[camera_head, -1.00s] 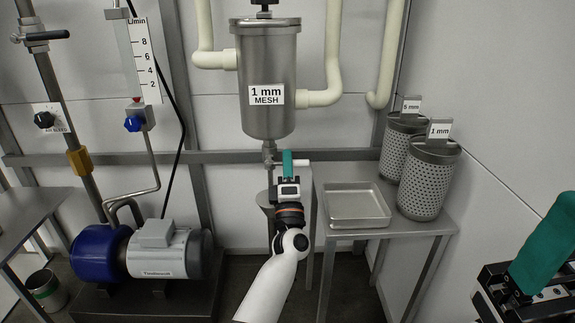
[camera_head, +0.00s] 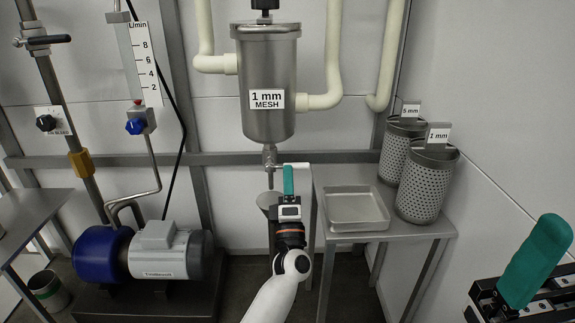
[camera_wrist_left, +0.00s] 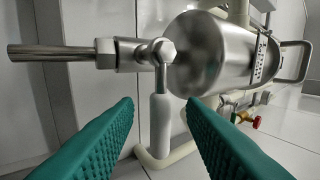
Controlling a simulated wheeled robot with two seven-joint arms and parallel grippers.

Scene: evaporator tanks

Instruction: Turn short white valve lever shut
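The short white valve lever (camera_head: 297,166) sticks out to the right from the drain valve (camera_head: 269,157) under the strainer. In the left wrist view the white lever (camera_wrist_left: 160,124) hangs from a metal pivot on the valve body (camera_wrist_left: 132,54). My left gripper (camera_head: 288,180) is just below and in front of the lever. In the left wrist view its two teal fingers (camera_wrist_left: 160,112) are apart, with the lever between them and gaps on both sides. My right gripper (camera_head: 533,262) is at the lower right, partly out of frame, far from the valve.
The steel "1 mm MESH" strainer (camera_head: 268,70) hangs above the valve, with cream pipes (camera_head: 333,60) beside it. A side table (camera_head: 415,222) carries a metal tray (camera_head: 357,209) and mesh baskets (camera_head: 427,185). A pump (camera_head: 165,252) stands at lower left. A funnel (camera_head: 268,202) is below the valve.

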